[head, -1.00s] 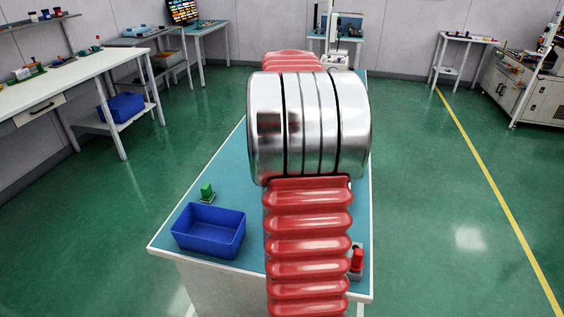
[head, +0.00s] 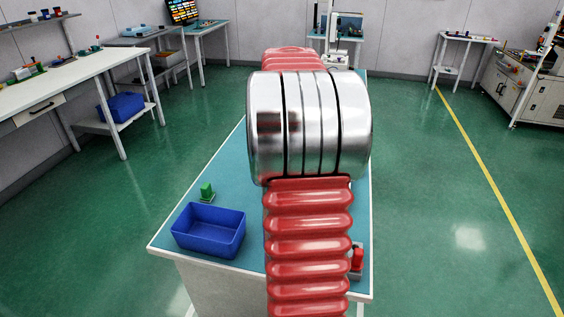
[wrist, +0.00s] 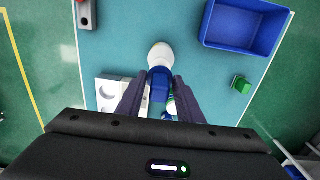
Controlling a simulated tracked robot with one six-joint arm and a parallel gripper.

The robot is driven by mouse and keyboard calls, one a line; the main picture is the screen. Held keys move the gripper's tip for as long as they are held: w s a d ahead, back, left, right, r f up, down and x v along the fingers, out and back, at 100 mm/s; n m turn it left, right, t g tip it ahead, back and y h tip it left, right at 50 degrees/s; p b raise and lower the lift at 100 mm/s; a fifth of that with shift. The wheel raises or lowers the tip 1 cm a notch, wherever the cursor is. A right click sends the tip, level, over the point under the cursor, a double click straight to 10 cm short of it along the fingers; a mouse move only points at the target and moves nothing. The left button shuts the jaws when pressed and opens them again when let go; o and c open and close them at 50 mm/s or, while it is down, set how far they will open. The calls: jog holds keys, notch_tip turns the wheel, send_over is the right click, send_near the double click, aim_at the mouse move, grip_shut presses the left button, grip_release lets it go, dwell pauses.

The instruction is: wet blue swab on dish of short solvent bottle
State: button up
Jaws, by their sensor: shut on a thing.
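My gripper (wrist: 158,88) points down over the teal bench in the wrist view, its two dark fingers closed on the blue swab (wrist: 161,75). The swab has a blue body and a rounded white end (wrist: 160,54) that sticks out beyond the fingertips, toward the top of the picture. A white and green thing (wrist: 171,106), perhaps a bottle, shows partly between the fingers; I cannot tell its height or see a dish on it. In the head view my arm hides the gripper and swab.
A white holder with round holes (wrist: 107,87) stands left of the fingers. A blue bin (head: 209,230) and a green block (head: 207,190) stand on the bench's left side. A red-topped fixture (head: 357,259) is near the front right corner. Bare bench (wrist: 120,50) lies between them.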

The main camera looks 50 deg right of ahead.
jog(key=shift+r, duration=2.95)
